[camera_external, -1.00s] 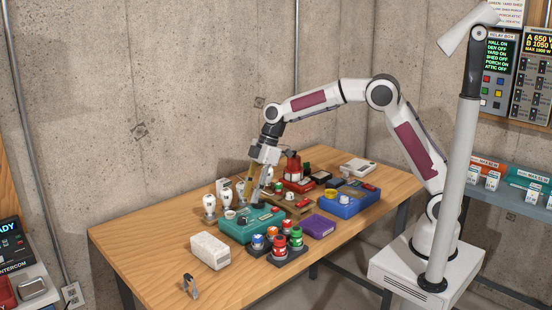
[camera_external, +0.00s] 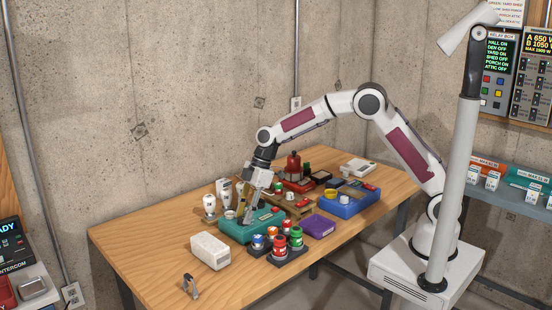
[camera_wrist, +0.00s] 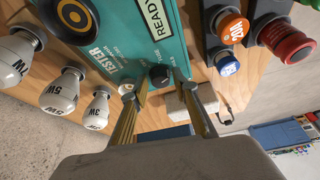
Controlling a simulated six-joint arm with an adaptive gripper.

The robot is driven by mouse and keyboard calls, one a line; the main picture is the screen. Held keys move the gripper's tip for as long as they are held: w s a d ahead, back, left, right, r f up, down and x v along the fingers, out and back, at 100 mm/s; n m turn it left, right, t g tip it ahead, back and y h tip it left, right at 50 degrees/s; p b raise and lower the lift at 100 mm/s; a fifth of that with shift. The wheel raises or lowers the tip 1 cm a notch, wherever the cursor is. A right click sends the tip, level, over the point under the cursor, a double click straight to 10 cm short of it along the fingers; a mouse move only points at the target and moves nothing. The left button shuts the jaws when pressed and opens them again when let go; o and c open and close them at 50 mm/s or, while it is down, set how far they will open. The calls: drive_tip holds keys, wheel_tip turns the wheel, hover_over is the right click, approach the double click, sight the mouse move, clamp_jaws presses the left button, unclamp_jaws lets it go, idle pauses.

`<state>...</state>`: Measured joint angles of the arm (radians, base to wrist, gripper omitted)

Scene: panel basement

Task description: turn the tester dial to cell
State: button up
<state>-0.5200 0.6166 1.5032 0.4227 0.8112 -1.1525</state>
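The tester (camera_external: 262,226) is a teal box at the front of the bench. In the wrist view the tester (camera_wrist: 118,38) shows its name, a white "READY" display and a round black-and-yellow socket. Its dial (camera_wrist: 160,75) is a small black knob near the box's edge. In the external view my gripper (camera_external: 249,214) hangs over the tester and hides the dial.
Several white bulbs (camera_wrist: 53,88) stand close beside the tester. A white block (camera_external: 210,250) lies in front. A blue box (camera_external: 350,204) stands farther back. The bench's front left is mostly clear.

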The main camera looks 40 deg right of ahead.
clamp_jaws()
drive_tip(key=shift+s+m, duration=0.1)
drive_tip(key=shift+m, duration=0.5)
drive_tip(key=shift+s+a+m+t+h, duration=0.1)
drive_tip(key=shift+m+t+h, duration=0.2)
drive_tip(key=shift+m, duration=0.5)
drive_tip(key=shift+s+m+t+h, duration=0.1)
drive_tip(key=shift+m+t, duration=0.3)
drive_tip(key=shift+m, duration=0.4)
drive_tip(key=shift+m+t, duration=0.5)
drive_tip(key=shift+m, duration=0.7)
drive_tip(key=shift+a+m+h, duration=0.1)
drive_tip(key=shift+m+h, duration=0.4)
drive_tip(key=shift+m, duration=0.1)
